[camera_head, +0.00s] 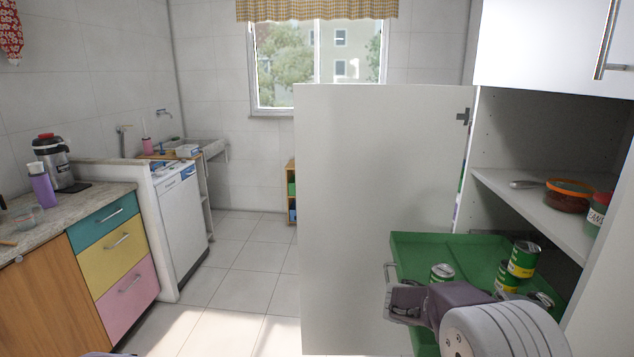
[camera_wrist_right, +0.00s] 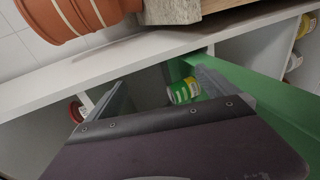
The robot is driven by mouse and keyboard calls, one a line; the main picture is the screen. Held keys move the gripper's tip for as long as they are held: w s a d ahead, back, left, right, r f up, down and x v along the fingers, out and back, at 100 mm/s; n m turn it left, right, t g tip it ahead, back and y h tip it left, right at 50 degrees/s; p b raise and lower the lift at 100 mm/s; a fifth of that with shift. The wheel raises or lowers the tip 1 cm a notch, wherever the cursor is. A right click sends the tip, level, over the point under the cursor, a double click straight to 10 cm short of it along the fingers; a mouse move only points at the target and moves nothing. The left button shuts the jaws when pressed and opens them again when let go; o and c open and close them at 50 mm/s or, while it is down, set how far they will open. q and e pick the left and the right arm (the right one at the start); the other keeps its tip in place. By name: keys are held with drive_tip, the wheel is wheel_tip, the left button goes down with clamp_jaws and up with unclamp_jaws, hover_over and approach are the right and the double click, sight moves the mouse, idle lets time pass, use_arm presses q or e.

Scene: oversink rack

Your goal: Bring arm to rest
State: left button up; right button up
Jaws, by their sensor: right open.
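My right arm comes in from the lower right in the head view. Its gripper (camera_head: 392,293) is in front of the left edge of a green pull-out tray (camera_head: 415,243). The gripper is open in the right wrist view (camera_wrist_right: 160,88), with its two fingers spread wide and nothing held. A green and yellow can (camera_wrist_right: 182,90) shows beyond and between the fingers, apart from them. My left gripper is not in view.
The tray holds several cans, among them one upright can (camera_head: 523,258). An open white cupboard door (camera_head: 375,170) stands left of the tray. A shelf (camera_head: 530,205) above bears a brown-red bowl (camera_head: 568,196). The tiled floor (camera_head: 240,265) is clear.

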drive_tip(key=s+a+f+g+y, duration=0.2)
drive_tip(key=s+a+f+y, duration=0.6)
drive_tip(key=s+f, duration=0.4)
drive_tip(key=s+a+f+t+y, duration=0.1)
drive_tip(key=a+f+t+y, duration=0.2)
drive_tip(key=a, duration=0.4)
drive_tip(key=s+a+f+y, duration=0.1)
drive_tip(key=a+f+y, duration=0.3)
drive_tip(key=a, duration=0.3)
wheel_tip(320, 180, up, 15)
drive_tip(key=w+p, duration=0.1)
drive_tip(key=p, duration=1.3)
drive_tip(key=shift+w+d+p, duration=0.15)
drive_tip(key=shift+d+p, duration=0.2)
drive_tip(key=shift+p, duration=0.05)
